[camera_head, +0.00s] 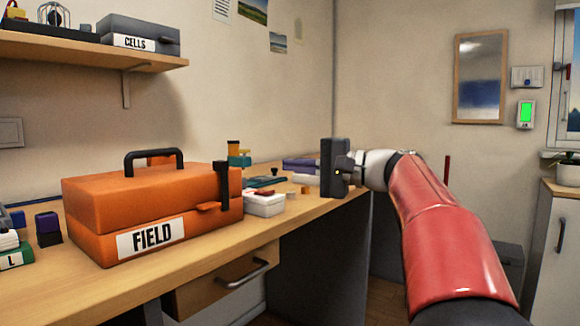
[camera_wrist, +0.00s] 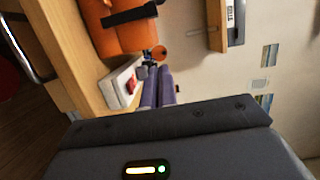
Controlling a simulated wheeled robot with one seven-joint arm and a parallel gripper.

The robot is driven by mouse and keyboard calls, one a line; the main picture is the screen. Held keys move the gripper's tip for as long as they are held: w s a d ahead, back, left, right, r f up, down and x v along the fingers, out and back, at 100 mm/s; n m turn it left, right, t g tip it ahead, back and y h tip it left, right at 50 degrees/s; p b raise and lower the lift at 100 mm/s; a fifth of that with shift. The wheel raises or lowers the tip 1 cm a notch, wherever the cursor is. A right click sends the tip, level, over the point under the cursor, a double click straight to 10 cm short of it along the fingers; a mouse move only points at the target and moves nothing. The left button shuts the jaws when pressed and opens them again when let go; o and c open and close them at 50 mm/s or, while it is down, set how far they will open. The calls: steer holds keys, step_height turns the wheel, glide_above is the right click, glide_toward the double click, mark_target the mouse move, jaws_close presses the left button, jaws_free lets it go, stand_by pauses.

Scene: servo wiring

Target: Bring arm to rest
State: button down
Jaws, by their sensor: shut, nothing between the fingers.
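My gripper (camera_head: 286,164) is at the end of my red arm, held out over the far end of the wooden workbench (camera_head: 225,258). Its dark palm faces left in the head view, with the purple-grey fingers pointing left. In the wrist view the two fingers (camera_wrist: 157,72) lie close together side by side, shut with nothing held. The fingers appear apart from the items on the bench.
An orange FIELD toolbox (camera_head: 150,205) stands on the bench. A white open box (camera_head: 264,204) with small red parts sits beside it. A shelf (camera_head: 85,50) with a grey CELLS box (camera_head: 138,34) is on the wall. A drawer handle (camera_head: 247,274) juts from the bench front.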

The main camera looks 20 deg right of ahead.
steer(key=s+a+f+n+g+h+p, duration=0.1)
steer(key=s+a+f+g+h, duration=0.1)
steer(key=s+a+f+h, duration=0.45)
steer(key=s+a+f+n+g+h, duration=0.1)
steer(key=s+a+f+g, duration=0.2)
steer(key=s+f, duration=0.65)
steer(key=s+d+f+n+h, duration=0.2)
steer(key=s+f, duration=0.4)
steer(key=f, duration=0.3)
steer(key=s+d+f+n+g+h, duration=0.1)
steer(key=s+d+f+n+h, duration=0.1)
steer(key=s+f+n+h, duration=0.2)
step_height(320, 180, down, 5)
steer(key=s, duration=0.3)
steer(key=shift+r+p, duration=0.15)
steer(key=shift+p, duration=0.2)
